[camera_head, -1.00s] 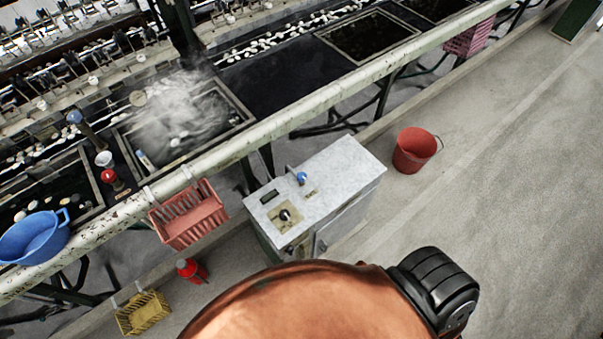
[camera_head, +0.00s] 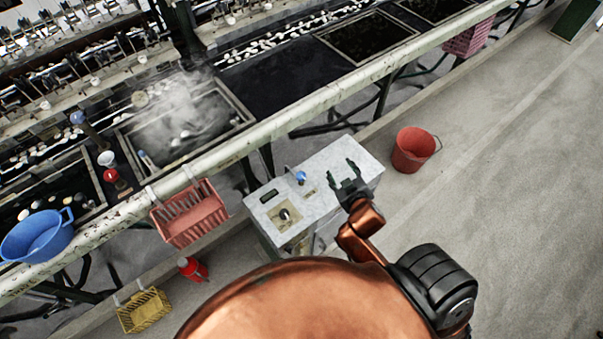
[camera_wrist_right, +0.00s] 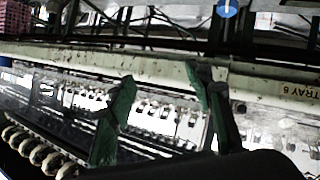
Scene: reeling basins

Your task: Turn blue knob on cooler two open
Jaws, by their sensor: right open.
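The cooler (camera_head: 335,165) is a pale grey-topped cabinet on the floor, right of the middle in the head view. A small blue knob (camera_head: 301,176) stands on its top near the back edge. My right gripper (camera_head: 341,170) is over the right part of the cooler top in the head view, to the right of the blue knob and apart from it. Its green-tipped fingers are spread, with nothing between them. They also show spread in the right wrist view (camera_wrist_right: 160,77), against the basins. My left gripper is not in view.
A dark knob on a yellowish plate (camera_head: 284,215) and a small dark display (camera_head: 269,196) share the cooler top. The basin rail (camera_head: 225,150) runs behind it, with a red basket (camera_head: 188,213) hanging left. A red bucket (camera_head: 411,150) stands right; floor beyond is clear.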

